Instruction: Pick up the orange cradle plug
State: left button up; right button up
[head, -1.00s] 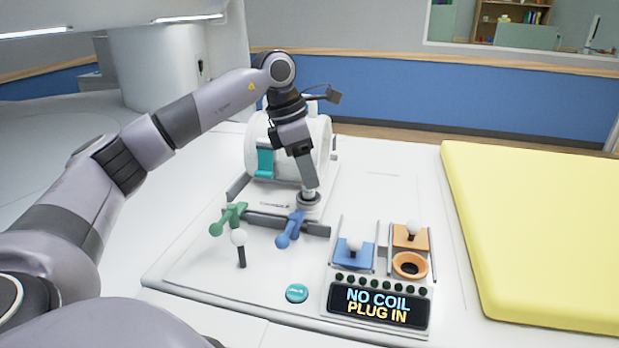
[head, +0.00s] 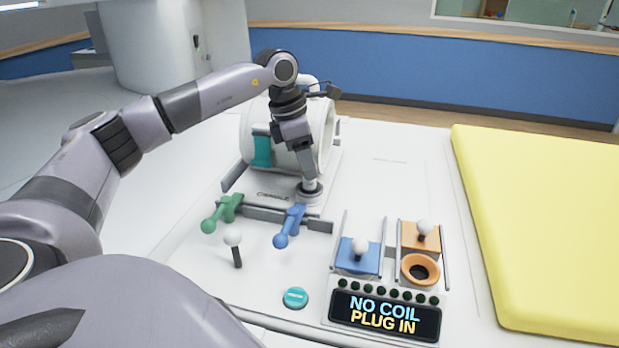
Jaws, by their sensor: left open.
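The orange plug (head: 427,241) is an orange block with a white ball knob. It sits in the right-hand slot of the grey-railed holder at the right of the console. An orange ring (head: 405,270) with a dark hole lies just in front of it. My left gripper (head: 310,187) points down at a round grey fitting (head: 309,197) at the front of the white cylinder's base, left of and behind the plug and well apart from it. Its fingertips are small and partly hidden here. My right gripper is not in view.
A blue block (head: 352,261) with a white knob sits in the left slot. A display (head: 385,316) reads "NO COIL PLUG IN". Blue (head: 290,226) and green (head: 222,212) levers, a white-knobbed stick (head: 233,240) and a teal button (head: 295,298) stand left. A yellow pad (head: 540,230) lies right.

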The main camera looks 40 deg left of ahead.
pick_arm(q)
jog(key=shift+x, duration=1)
jog(key=shift+c, duration=0.2)
grip_shut()
jog(key=shift+w+r, duration=0.1)
jog(key=shift+r, duration=0.05)
notch_tip(320, 180, up, 20)
jog(key=p, duration=0.1)
jog(key=shift+p, duration=0.3)
